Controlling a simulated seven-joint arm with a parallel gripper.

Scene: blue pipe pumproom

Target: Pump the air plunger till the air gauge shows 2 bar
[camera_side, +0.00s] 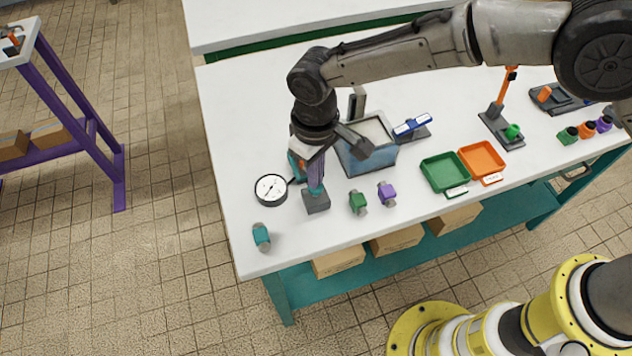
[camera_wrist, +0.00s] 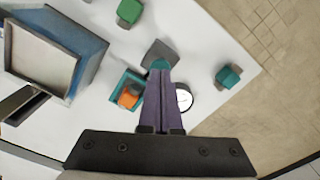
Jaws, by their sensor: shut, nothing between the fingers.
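The air pump shows as a grey block (camera_side: 316,203) near the left front of the white table; it also shows in the wrist view (camera_wrist: 158,50). A teal plunger top (camera_wrist: 160,64) shows above the block, right at my fingertips. My gripper (camera_side: 316,188) is shut and empty, with its purple fingers pointing down over the plunger. The fingers hide most of the plunger, so I cannot tell its height or whether they touch it. The round white air gauge (camera_side: 271,189) lies left of the pump; its dial is too small to read. In the wrist view the fingers partly cover the gauge (camera_wrist: 184,98).
Green (camera_side: 358,202), purple (camera_side: 387,194) and teal (camera_side: 261,236) valve-like pieces stand near the front edge. A blue-grey open box (camera_side: 372,160) is behind the pump. Green (camera_side: 428,172) and orange (camera_side: 482,160) trays lie to the right. A small teal tray (camera_wrist: 118,82) holds an orange piece.

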